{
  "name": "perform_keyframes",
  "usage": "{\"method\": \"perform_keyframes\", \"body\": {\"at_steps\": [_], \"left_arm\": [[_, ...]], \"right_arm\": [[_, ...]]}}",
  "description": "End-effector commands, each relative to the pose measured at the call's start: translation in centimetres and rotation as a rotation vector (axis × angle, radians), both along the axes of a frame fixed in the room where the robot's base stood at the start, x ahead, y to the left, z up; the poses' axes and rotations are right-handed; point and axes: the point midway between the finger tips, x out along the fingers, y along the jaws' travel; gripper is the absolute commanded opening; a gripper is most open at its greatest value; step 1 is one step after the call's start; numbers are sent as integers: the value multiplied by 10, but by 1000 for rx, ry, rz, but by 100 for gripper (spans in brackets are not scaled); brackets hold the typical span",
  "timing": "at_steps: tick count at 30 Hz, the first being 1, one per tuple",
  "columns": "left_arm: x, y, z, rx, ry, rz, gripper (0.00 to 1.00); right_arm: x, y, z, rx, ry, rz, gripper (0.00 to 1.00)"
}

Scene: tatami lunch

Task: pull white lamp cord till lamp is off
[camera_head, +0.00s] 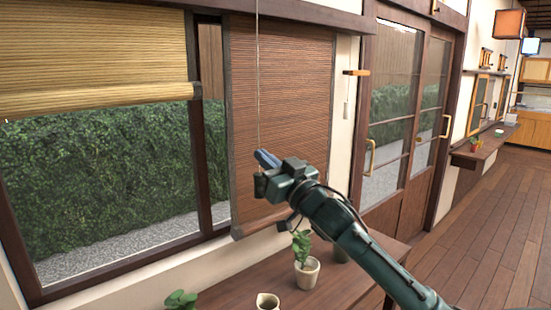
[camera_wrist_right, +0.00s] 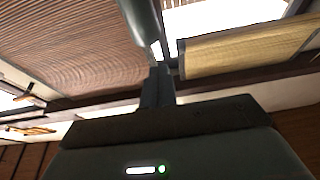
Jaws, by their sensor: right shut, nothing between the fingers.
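My right gripper (camera_head: 266,160) is shut and empty in front of the brown blind, and its shut fingers (camera_wrist_right: 157,85) also show in the right wrist view. A thin pale cord (camera_head: 258,90) hangs from the top of the head view down to the gripper. I cannot tell whether it touches the fingers or passes behind them, nor whether it belongs to a lamp. A white lamp (camera_head: 530,46) hangs at the far right, small and distant; its cord is too small to make out. An orange lamp (camera_head: 509,24) hangs nearer beside it. My left gripper is out of view.
A brown blind (camera_head: 285,110) and a raised tan blind (camera_head: 95,60) cover parts of the window. A wooden table (camera_head: 335,285) below my right arm holds a potted plant (camera_head: 307,272) and a small jug (camera_head: 268,301). Open wooden floor (camera_head: 490,240) lies to the right.

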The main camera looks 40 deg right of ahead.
Motion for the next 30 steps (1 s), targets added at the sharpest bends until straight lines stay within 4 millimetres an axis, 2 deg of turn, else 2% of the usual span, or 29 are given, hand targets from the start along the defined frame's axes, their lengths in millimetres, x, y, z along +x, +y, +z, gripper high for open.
{"method": "perform_keyframes", "body": {"at_steps": [1, 7, 22, 27, 30], "left_arm": [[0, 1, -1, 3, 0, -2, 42], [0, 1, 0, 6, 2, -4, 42], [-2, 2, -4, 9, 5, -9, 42], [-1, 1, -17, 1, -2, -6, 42], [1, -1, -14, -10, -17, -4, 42]], "right_arm": [[0, 0, -11, 3, 8, 0, 0], [0, 0, -29, 4, 5, 0, 0], [-1, 0, -39, 1, 5, 1, 0], [-1, 0, -67, 4, 7, 1, 0], [-1, 0, -78, 3, 5, 0, 0]]}}
